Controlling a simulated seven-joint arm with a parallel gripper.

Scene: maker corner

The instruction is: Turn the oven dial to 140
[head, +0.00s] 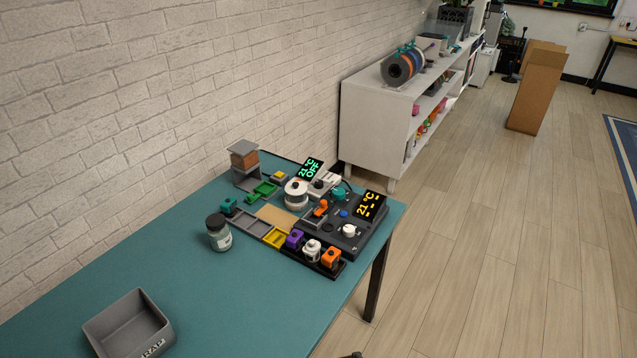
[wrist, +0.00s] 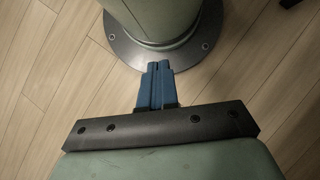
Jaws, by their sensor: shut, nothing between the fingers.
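A dark station (head: 330,240) stands at the right end of the teal table, with a white knob (head: 349,230) on its top. A tilted display (head: 371,206) behind the knob reads 21 °C in yellow, with dashes below. A second display (head: 311,168) farther back reads 21 °C OFF in green, near a white device (head: 325,183). I cannot tell which of these is the oven, and no dial scale is readable. My gripper (wrist: 157,68) shows only in the wrist view. Its blue fingers are together and empty, over the floor and away from the table.
Orange, white and purple blocks (head: 294,239) line the station's front edge. A jar (head: 219,233) and a grey bin (head: 129,325) stand on the teal table (head: 230,300). A brick wall runs behind. The table's front middle is clear. My round base shows in the wrist view.

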